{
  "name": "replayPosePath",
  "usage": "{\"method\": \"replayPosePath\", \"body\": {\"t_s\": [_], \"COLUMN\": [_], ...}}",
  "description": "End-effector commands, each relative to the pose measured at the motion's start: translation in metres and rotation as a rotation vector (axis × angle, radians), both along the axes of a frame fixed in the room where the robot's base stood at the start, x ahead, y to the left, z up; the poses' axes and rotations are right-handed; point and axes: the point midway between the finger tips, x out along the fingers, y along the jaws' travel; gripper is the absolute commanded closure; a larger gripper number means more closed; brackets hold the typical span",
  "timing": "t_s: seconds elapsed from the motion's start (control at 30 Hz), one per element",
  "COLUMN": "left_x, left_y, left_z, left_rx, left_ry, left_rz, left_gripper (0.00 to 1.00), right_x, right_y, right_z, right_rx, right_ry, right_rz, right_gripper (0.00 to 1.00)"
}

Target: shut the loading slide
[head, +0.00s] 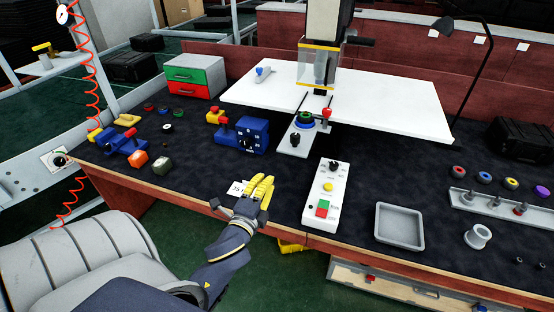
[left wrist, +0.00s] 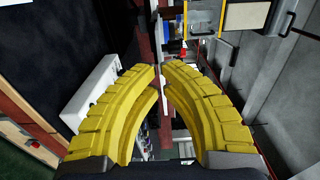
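The loading slide (head: 290,149) is a narrow light-grey plate that sticks out toward me from under the white machine table (head: 400,108). A black knob (head: 295,139) stands near its front end, and a blue and green ring-shaped part (head: 304,121) sits farther back on it. My left gripper (head: 264,180) has yellow fingers and is over the front part of the bench, in front of the slide and apart from it. In the left wrist view its fingertips (left wrist: 162,68) come almost together with nothing held between them. My right gripper is not in view.
A white control box (head: 323,200) with a green and red switch stands right of my left gripper. Blue fixtures (head: 240,135) stand left of the slide. A grey tray (head: 399,227) lies to the right. A red-topped post (head: 326,115) stands beside the slide under the press (head: 318,62).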

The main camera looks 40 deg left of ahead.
Motion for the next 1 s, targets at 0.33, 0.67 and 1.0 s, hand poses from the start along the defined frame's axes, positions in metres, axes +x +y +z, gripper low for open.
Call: {"method": "replayPosePath", "body": {"t_s": [0.33, 0.67, 1.0], "left_x": [0.054, 0.102, 0.123], "left_y": [0.018, 0.033, 0.040], "left_z": [0.001, 0.000, 0.000], "left_rx": [0.003, 0.001, 0.001], "left_ry": [-0.001, -0.001, 0.000], "left_rz": [0.000, 0.000, 0.000], "left_gripper": [1.00, 1.00, 1.00], "right_x": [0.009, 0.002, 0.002], "right_y": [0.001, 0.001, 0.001], "right_z": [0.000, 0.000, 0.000], "right_rx": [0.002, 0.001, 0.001], "right_ry": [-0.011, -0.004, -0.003], "right_rz": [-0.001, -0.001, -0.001], "right_gripper": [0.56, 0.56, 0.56]}}
